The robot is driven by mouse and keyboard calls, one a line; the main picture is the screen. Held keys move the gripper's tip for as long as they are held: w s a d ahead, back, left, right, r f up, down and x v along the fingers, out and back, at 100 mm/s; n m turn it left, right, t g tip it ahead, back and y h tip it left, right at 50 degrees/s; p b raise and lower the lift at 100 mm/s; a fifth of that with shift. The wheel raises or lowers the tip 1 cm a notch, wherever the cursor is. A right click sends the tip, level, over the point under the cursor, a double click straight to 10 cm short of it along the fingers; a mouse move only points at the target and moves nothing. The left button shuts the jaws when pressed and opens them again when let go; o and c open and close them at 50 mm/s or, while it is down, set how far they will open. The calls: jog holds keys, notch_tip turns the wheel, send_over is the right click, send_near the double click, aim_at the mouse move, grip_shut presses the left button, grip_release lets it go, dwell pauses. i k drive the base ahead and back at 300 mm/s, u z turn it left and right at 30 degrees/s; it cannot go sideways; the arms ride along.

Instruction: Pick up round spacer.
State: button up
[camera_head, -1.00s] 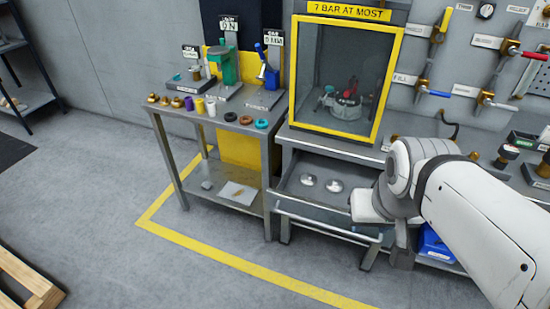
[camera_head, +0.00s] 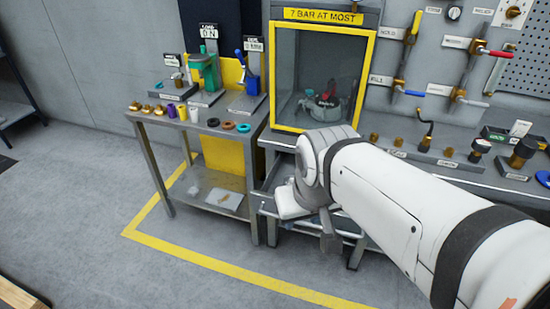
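I cannot tell for sure which part is the round spacer. On the small side table (camera_head: 186,122) stand short purple (camera_head: 172,111), yellow (camera_head: 182,112) and white (camera_head: 194,115) cylinders. Beside them lie a dark ring (camera_head: 213,122), a brown ring (camera_head: 228,125) and a blue ring (camera_head: 243,128). My gripper (camera_head: 330,238) points down in front of the workbench, by the open drawer (camera_head: 265,205), to the right of the side table and apart from these parts. Its fingers are small and partly covered by my wrist, so their opening does not show. My arm hides most of the drawer's inside.
A yellow-framed cabinet (camera_head: 320,29) stands on the bench behind my arm. Green (camera_head: 208,72) and blue (camera_head: 252,83) presses stand at the side table's back. Brass pieces (camera_head: 147,108) lie at its left. The floor (camera_head: 90,200) in front is clear.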

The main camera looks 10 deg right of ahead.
aim_at(289, 180)
jog(key=z, duration=0.05)
jog(key=i, duration=1)
jog(key=u, duration=0.1)
